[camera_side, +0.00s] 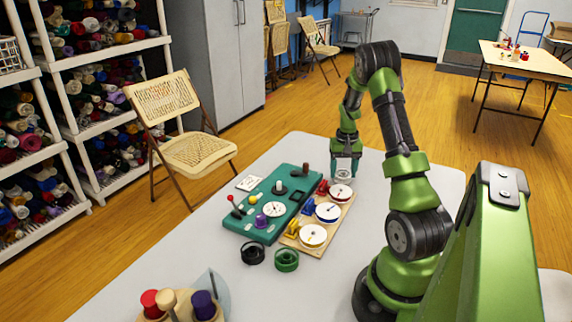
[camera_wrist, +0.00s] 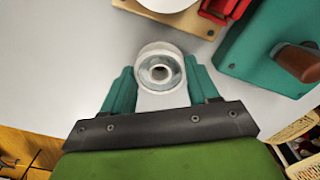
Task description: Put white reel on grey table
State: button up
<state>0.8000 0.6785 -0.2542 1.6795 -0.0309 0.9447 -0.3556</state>
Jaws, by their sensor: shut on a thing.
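The white reel (camera_wrist: 160,70) is between the teal fingers of my gripper (camera_wrist: 160,88) in the wrist view, its round end with a central hole facing the camera. My gripper is shut on it. In the side view my gripper (camera_side: 344,168) points down at the far end of the wooden board, and the reel is too small there to make out clearly. The grey table (camera_side: 175,240) spreads below; it also shows in the wrist view (camera_wrist: 60,50). I cannot tell how high the reel is above the table.
A wooden board (camera_side: 290,239) with white discs lies close beside my gripper. The table's left front is largely clear.

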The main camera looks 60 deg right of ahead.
jog(key=shift+f, duration=0.35)
jog(key=o, duration=0.9)
jog(key=shift+r, duration=3.8)
